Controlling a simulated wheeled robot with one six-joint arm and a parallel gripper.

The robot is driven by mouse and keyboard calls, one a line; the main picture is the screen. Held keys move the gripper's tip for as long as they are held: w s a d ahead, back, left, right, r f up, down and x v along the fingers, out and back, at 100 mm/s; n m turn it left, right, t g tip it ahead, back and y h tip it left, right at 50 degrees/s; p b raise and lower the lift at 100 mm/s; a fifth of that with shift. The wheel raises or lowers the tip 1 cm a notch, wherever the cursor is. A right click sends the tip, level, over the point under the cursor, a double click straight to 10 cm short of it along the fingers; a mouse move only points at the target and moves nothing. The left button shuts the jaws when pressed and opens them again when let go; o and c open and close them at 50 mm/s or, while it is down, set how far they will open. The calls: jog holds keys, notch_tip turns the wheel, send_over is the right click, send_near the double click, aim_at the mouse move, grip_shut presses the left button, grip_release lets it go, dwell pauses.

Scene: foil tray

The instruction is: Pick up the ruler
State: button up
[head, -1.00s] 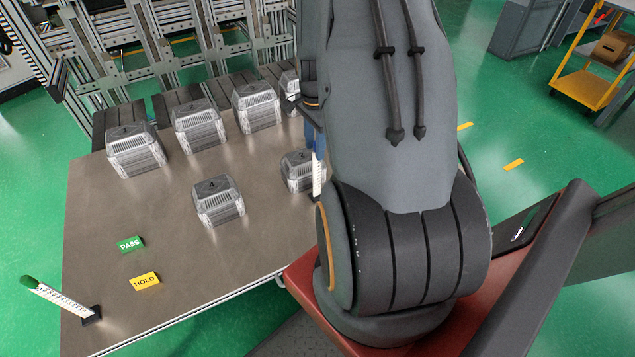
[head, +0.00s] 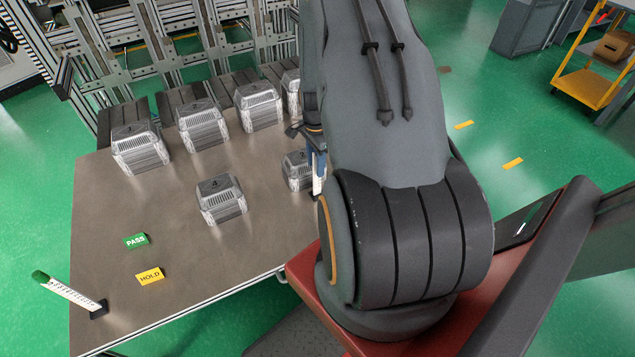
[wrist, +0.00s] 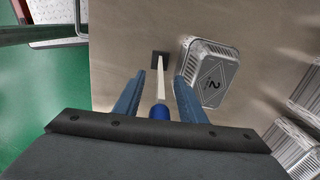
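In the wrist view a thin white ruler (wrist: 161,82) with a blue end (wrist: 159,111) stands in a small dark base (wrist: 160,60). It lies between the two blue fingers of my gripper (wrist: 157,92), with a gap visible on each side. My gripper is open. In the head view this ruler (head: 318,186) shows as a white strip beside my arm, mostly hidden. A second white ruler with a green end (head: 70,293) leans in a black base at the table's left front corner, far from my gripper.
A ribbed foil tray marked 2 (wrist: 210,76) stands close to the right finger. Several more foil trays (head: 222,204) stand on the table and along its back. A green PASS label (head: 135,241) and yellow HOLD label (head: 150,276) lie on the bare front left.

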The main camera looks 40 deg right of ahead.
grip_shut()
jog(key=shift+r, duration=0.15)
dwell(0.4)
